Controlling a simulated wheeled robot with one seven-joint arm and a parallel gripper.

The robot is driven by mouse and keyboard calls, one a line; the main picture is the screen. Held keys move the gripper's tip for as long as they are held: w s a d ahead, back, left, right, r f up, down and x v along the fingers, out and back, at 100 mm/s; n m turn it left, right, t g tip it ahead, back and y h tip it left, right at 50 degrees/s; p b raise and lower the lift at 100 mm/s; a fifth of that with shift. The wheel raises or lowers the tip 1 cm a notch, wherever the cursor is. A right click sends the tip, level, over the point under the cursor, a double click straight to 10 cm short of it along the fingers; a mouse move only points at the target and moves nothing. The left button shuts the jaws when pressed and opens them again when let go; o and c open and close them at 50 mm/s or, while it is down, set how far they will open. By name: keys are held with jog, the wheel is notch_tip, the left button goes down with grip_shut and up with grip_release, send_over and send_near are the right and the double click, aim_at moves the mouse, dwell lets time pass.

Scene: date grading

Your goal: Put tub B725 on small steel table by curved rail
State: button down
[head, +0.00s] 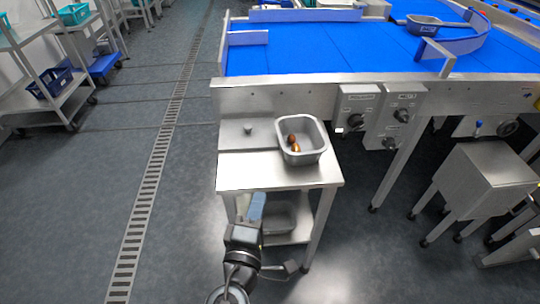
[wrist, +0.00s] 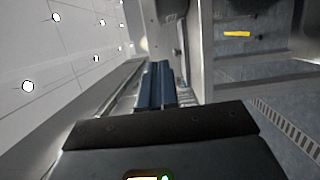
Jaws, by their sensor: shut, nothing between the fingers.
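A grey steel tub (head: 316,152) with a few brown dates in it stands on the top of a steel side table (head: 240,172) in the head view. No B725 label is readable on it. Another grey tub (head: 282,218) sits on the lower shelf, partly hidden by my arm. My gripper (head: 256,206) is at the front of this table, below its top and apart from the upper tub. Its blue fingers are together and empty in the wrist view (wrist: 154,84). A small steel table (head: 487,165) with a bare top stands at the right. A curved rail (head: 468,44) runs over the blue belt above it.
A blue conveyor (head: 330,50) lies behind the side table, with control boxes (head: 358,104) on its front. A pan (head: 424,24) lies on the belt near the curved rail. Shelving (head: 62,95) lines the left. The floor beside the drain (head: 150,190) is clear.

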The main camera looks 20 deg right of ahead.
aim_at(290, 155)
jog(key=p+x, duration=0.1)
jog(key=x, duration=0.9)
jog(key=shift+w+r, duration=0.1)
jog(key=d+p, duration=0.1)
jog(key=d, duration=0.1)
jog(key=shift+w+d, duration=0.1)
jog(key=shift+d, duration=0.2)
jog(key=shift+w+d, duration=0.15)
jog(key=shift+d, duration=0.5)
jog(key=shift+d+f, duration=0.2)
jog(key=shift+d, duration=0.25)
jog(key=shift+w+d+b, duration=0.2)
jog(key=shift+d+b, duration=0.25)
jog(key=shift+d, duration=0.4)
jog(key=shift+r, duration=0.1)
jog(key=shift+a, duration=0.1)
